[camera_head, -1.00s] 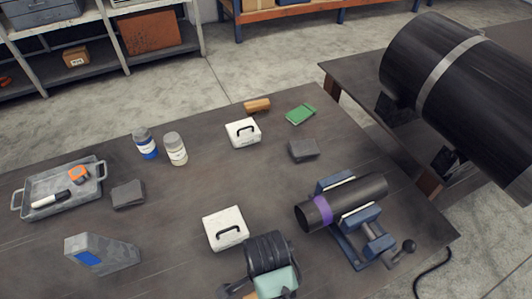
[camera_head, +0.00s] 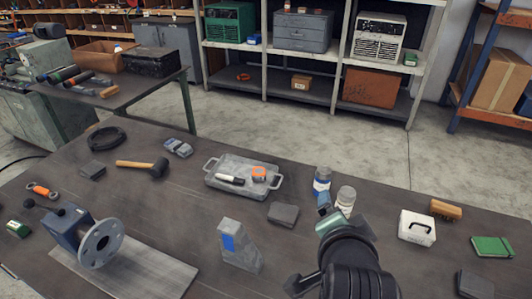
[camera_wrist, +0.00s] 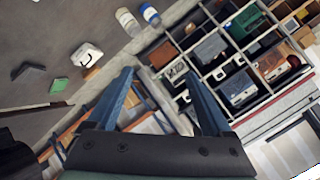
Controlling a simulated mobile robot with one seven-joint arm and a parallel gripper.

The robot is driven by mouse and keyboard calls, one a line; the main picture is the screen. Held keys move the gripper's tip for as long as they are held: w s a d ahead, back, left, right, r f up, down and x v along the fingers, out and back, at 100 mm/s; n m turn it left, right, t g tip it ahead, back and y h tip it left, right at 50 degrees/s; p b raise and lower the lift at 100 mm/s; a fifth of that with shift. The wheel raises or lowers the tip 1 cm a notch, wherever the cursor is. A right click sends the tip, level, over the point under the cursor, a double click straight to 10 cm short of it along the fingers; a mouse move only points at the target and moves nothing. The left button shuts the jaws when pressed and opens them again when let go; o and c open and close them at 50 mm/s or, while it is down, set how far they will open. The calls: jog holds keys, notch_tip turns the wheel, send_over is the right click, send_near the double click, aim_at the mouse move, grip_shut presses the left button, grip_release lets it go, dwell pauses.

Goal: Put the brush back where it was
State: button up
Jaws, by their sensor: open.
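A brush with a wooden back (camera_head: 445,209) lies on the table at the right in the head view, just behind a white block with a black handle (camera_head: 416,228). In the wrist view a small brown shape beside the white block (camera_wrist: 88,54) may be the brush; it is too small to be sure. My gripper (camera_head: 312,244) is over the table near the bottom centre of the head view, left of the brush and apart from it. In the wrist view my gripper's two blue fingers (camera_wrist: 158,74) stand wide apart with nothing between them.
A blue-labelled bottle (camera_head: 322,182) and a white bottle (camera_head: 346,197) stand close behind my gripper. A metal tray (camera_head: 223,172), a grey block (camera_head: 283,214), a mallet (camera_head: 150,165) and a flanged part (camera_head: 98,243) are further left. A green notebook (camera_head: 491,246) lies at the right.

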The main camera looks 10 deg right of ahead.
jog(key=w+a+r+n+t+y, duration=0.1)
jog(key=a+r+n+t, duration=0.35)
jog(key=r, duration=0.85)
jog(key=w+a+r+n+t, duration=0.1)
jog(key=a+r+n+t, duration=0.35)
jog(key=r, duration=0.75)
jog(key=s+a+r+n+t+y, duration=0.1)
jog(key=s+a+r+n+t, duration=0.1)
jog(key=r, duration=0.6)
jog(key=s+a+r+n+t+y, duration=0.2)
jog(key=s+a+r+n+t, duration=0.1)
jog(key=s+a+r+t, duration=0.2)
notch_tip(320, 180, up, 3)
jog(key=s+a, duration=0.1)
jog(key=s, duration=0.1)
jog(key=shift+s+a+r, duration=0.2)
jog(key=shift+s+a, duration=0.2)
